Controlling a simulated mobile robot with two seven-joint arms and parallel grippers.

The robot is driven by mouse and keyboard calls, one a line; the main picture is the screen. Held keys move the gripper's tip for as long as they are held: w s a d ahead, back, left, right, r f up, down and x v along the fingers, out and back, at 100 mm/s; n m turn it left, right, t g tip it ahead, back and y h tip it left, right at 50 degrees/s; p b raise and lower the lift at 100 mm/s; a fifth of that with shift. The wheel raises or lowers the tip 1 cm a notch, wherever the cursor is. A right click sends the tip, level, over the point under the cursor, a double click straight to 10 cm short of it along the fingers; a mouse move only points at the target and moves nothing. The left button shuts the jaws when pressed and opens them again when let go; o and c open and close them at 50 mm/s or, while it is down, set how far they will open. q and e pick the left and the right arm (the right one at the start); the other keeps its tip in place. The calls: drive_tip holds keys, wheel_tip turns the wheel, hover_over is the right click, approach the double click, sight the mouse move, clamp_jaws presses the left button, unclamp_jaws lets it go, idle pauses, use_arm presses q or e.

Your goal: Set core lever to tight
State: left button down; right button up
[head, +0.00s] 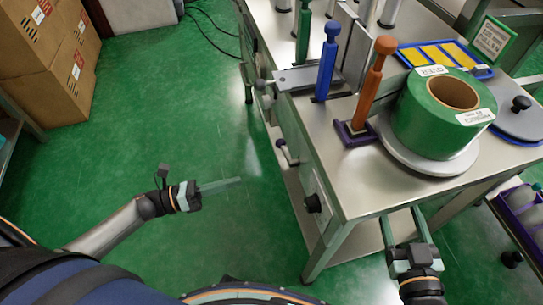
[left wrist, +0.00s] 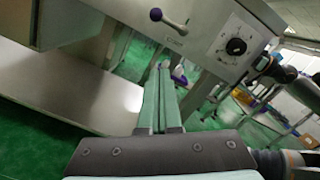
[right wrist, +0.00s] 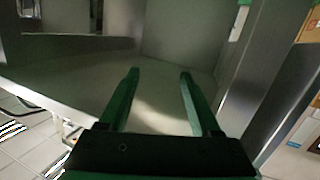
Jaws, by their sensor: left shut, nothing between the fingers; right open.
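A short lever with a dark purple ball knob (head: 281,143) sticks out from the side of the steel machine. In the left wrist view its knob (left wrist: 156,14) is at the top and its rod slants down right; I cannot read any setting by it. My left gripper (head: 237,182) is shut and empty, left of the machine, pointing toward it, clearly apart from the lever. Its fingers (left wrist: 162,72) also show in the left wrist view. My right gripper (head: 401,214) is open and empty at the machine's near edge; its spread fingers (right wrist: 159,74) show in the right wrist view.
A black dial (head: 313,203) sits on the same side panel, nearer than the lever. The steel worktop (head: 360,185) carries a green roll (head: 420,115), an orange post (head: 372,80) and a blue post (head: 327,65). Cardboard boxes (head: 45,60) stand far left. The green floor between is clear.

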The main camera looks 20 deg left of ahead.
sight(285, 152)
use_arm(q)
drive_tip(key=w+d+r, duration=0.1)
drive_tip(key=w+d, duration=0.1)
drive_tip(key=w+d+r, duration=0.1)
drive_tip(key=w+d, duration=0.2)
drive_tip(key=w+d+r, duration=0.1)
drive_tip(key=w+d, duration=0.1)
drive_tip(key=shift+w+d, duration=0.3)
drive_tip(key=shift+w+r+p, duration=0.25)
drive_tip(key=shift+r+p, duration=0.05)
drive_tip(key=shift+r, duration=0.05)
use_arm(e)
drive_tip(key=shift+s+f+m+g+h, duration=0.15)
drive_tip(key=shift+f+g, duration=0.1)
drive_tip(key=shift+f, duration=0.35)
drive_tip(key=shift+s+f+m+g+h, duration=0.1)
drive_tip(key=shift+s+f+g, duration=0.15)
drive_tip(key=shift+f, duration=0.3)
drive_tip(key=shift+s+f+m+g+h, duration=0.1)
drive_tip(key=shift+f+g, duration=0.2)
drive_tip(key=shift+f, duration=0.3)
